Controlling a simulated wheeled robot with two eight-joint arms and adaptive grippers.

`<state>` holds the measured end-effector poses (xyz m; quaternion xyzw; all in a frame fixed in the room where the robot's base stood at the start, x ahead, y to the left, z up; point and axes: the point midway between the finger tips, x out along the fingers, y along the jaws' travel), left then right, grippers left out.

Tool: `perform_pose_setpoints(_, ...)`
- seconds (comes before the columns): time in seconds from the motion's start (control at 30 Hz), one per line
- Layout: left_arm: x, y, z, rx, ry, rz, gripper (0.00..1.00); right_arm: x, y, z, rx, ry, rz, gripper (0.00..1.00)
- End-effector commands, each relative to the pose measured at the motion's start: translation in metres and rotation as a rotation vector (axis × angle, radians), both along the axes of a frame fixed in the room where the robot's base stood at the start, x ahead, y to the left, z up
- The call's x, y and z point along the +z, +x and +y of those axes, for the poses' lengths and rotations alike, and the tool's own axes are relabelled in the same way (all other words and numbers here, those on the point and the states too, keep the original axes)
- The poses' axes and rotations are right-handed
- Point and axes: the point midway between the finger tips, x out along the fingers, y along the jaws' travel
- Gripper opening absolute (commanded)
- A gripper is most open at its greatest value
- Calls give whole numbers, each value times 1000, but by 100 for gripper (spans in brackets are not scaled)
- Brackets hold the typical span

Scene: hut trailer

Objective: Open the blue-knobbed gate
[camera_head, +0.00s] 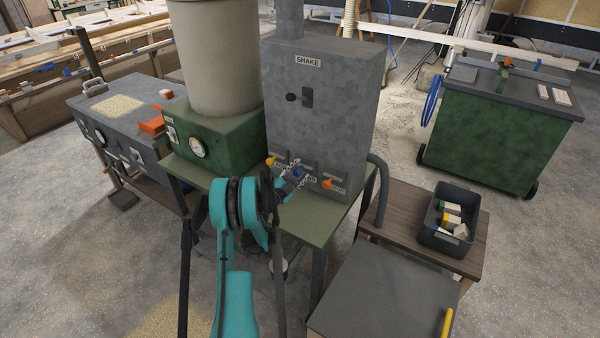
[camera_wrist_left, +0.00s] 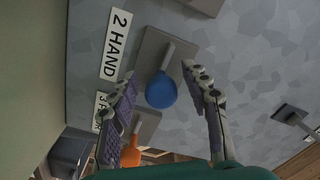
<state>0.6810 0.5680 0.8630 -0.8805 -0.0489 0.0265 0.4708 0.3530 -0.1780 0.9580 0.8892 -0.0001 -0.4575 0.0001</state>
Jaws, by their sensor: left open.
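The blue knob (camera_head: 298,171) sits on a lever at the lower front of the grey cabinet marked SHAKE (camera_head: 318,120). In the left wrist view the blue knob (camera_wrist_left: 161,91) hangs on a short grey lever over a grey plate, beside the label 2 HAND (camera_wrist_left: 116,45). My left gripper (camera_head: 287,178) is open in front of it. In the wrist view its fingers (camera_wrist_left: 158,75) stand on either side of the blue knob, with gaps visible on both sides. My right gripper is not in view.
A yellow knob (camera_head: 271,161) is to the left and an orange knob (camera_head: 328,184) to the right; the orange one (camera_wrist_left: 127,156) also shows near the left finger. A green ledge (camera_head: 305,226) lies below. A black bin (camera_head: 438,238) stands on the right.

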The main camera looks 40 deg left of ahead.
Motion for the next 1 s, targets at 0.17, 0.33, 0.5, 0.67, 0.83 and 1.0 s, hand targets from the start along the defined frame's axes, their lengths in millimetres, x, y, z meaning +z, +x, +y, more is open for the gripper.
perform_pose_setpoints(0.17,0,11,0,-1,0,-1,47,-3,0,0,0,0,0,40)
perform_pose_setpoints(0.33,1,12,1,-1,0,-1,47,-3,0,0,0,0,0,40)
perform_pose_setpoints(0.5,1,11,1,-1,0,-1,18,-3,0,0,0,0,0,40)
perform_pose_setpoints(0.67,1,11,1,-1,0,-1,0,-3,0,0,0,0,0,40)
perform_pose_setpoints(0.83,1,11,1,-1,0,-1,0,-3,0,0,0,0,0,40)
perform_pose_setpoints(1.0,0,11,1,0,0,0,0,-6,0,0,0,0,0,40)
